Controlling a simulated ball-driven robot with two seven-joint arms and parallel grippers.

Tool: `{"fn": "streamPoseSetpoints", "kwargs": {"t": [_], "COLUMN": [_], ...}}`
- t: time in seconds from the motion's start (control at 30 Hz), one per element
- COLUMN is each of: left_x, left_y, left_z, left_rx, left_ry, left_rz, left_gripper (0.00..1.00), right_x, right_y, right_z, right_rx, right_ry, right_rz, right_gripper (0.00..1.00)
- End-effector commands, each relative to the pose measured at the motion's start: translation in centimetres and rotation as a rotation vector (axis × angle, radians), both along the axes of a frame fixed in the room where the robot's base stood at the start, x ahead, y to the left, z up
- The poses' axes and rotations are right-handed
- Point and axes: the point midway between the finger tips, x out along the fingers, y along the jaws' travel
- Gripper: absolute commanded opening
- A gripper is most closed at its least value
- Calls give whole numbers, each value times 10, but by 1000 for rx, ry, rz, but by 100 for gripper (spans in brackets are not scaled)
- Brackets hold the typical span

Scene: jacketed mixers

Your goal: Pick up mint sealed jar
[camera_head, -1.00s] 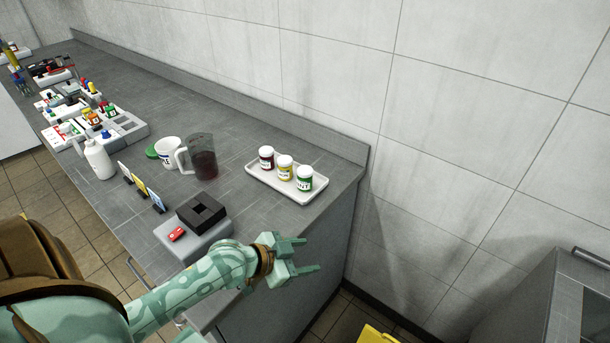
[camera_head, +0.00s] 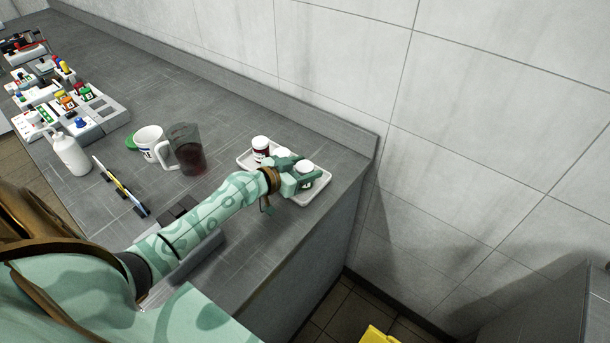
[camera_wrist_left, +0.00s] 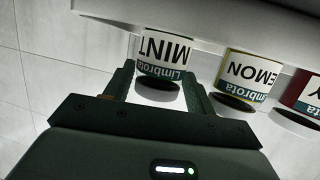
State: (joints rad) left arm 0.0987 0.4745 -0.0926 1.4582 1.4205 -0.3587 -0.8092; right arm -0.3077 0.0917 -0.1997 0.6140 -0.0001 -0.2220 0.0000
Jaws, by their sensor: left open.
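The mint jar shows its white lid (camera_head: 304,165) in the head view; my left gripper (camera_head: 298,182) covers much of its body. In the left wrist view the mint jar (camera_wrist_left: 164,50) appears upside down, with its MINT label facing the camera. My left gripper (camera_wrist_left: 160,84) is open, with one finger on each side of the mint jar's lid end. I cannot tell whether either finger touches it. The jar stands on the white tray (camera_head: 320,187) at the counter's right end. My right gripper is out of view.
A lemon jar (camera_wrist_left: 241,75) stands close beside the mint jar, then a dark red jar (camera_head: 261,149). A jug of dark liquid (camera_head: 187,150), a white mug (camera_head: 149,141) and a white bottle (camera_head: 71,154) stand to the left. The back wall (camera_head: 450,110) is near the tray.

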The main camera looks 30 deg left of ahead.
Motion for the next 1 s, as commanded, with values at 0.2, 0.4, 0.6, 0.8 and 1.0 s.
{"fn": "streamPoseSetpoints", "kwargs": {"t": [0.2, 0.4, 0.6, 0.8, 1.0], "left_x": [1, 1, 1, 1, -6], "left_y": [-1, -1, -1, -1, 8], "left_z": [0, 0, 0, 13, 47], "left_rx": [1, 1, 1, 2, 6], "left_ry": [1, 1, 1, -2, -2], "left_rz": [-1, -1, -1, -2, -2], "left_gripper": [55, 17, 17, 17, 17], "right_x": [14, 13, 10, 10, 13], "right_y": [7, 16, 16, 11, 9], "right_z": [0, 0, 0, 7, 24], "right_rx": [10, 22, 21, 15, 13], "right_ry": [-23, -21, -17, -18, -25], "right_rz": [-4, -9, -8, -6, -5], "right_gripper": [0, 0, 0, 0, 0]}}
